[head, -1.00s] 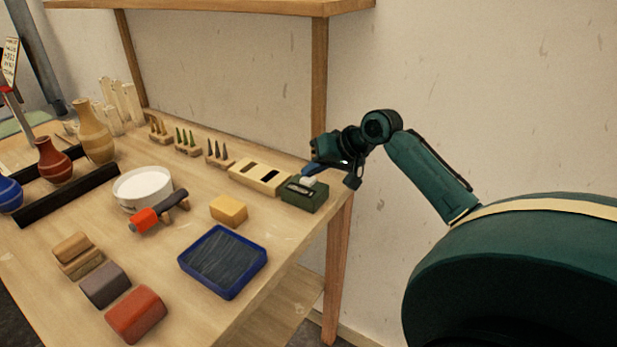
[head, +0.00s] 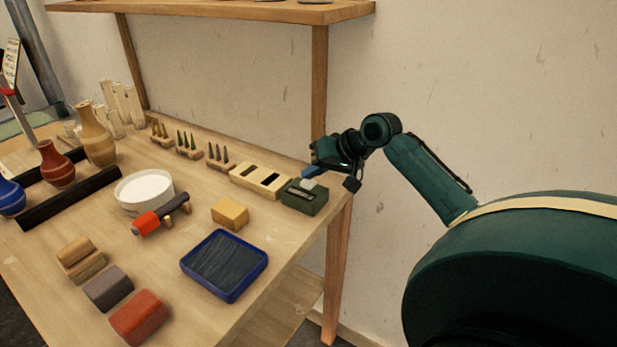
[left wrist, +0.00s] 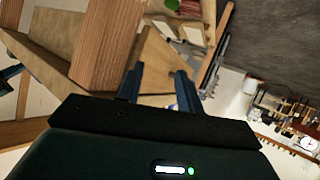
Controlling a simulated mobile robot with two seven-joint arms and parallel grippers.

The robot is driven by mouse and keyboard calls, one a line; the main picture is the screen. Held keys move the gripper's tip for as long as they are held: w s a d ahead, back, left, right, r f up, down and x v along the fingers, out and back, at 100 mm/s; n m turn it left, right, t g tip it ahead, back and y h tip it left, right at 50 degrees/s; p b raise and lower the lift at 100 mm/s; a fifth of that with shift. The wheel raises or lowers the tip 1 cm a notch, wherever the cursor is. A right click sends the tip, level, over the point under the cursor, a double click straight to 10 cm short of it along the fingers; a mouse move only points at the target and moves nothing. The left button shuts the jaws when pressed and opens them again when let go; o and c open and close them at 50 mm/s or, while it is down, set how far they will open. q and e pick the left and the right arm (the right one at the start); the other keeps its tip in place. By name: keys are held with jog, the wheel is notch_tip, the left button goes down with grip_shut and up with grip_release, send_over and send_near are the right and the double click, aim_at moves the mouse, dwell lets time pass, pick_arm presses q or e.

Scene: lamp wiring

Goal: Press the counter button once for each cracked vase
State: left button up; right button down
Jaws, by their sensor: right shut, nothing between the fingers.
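The counter is a dark green box (head: 304,198) at the table's right back corner, with a pale button (head: 308,185) on top. My right gripper (head: 312,173) is shut and empty, its blue fingertips right at the button; I cannot tell whether they touch it. A blue vase (head: 10,198), a red-brown vase (head: 57,164) and a tan vase (head: 97,137) stand upright at the left. Cracks cannot be made out at this size. My left gripper (left wrist: 160,72) is outside the head view; in the left wrist view its fingers are apart with nothing visible between them.
A black rail (head: 70,198) lies before the vases. A white round dish (head: 144,188), an orange-ended tool (head: 147,223), a yellow block (head: 230,212), a blue tray (head: 224,266) and a slotted wooden block (head: 261,180) occupy the table. A shelf (head: 210,8) overhangs the back.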

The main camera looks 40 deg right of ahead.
aim_at(313, 183)
jog(key=shift+r+p, duration=0.45)
jog(key=shift+r, duration=0.05)
pick_arm(q)
jog(key=shift+r, duration=0.75)
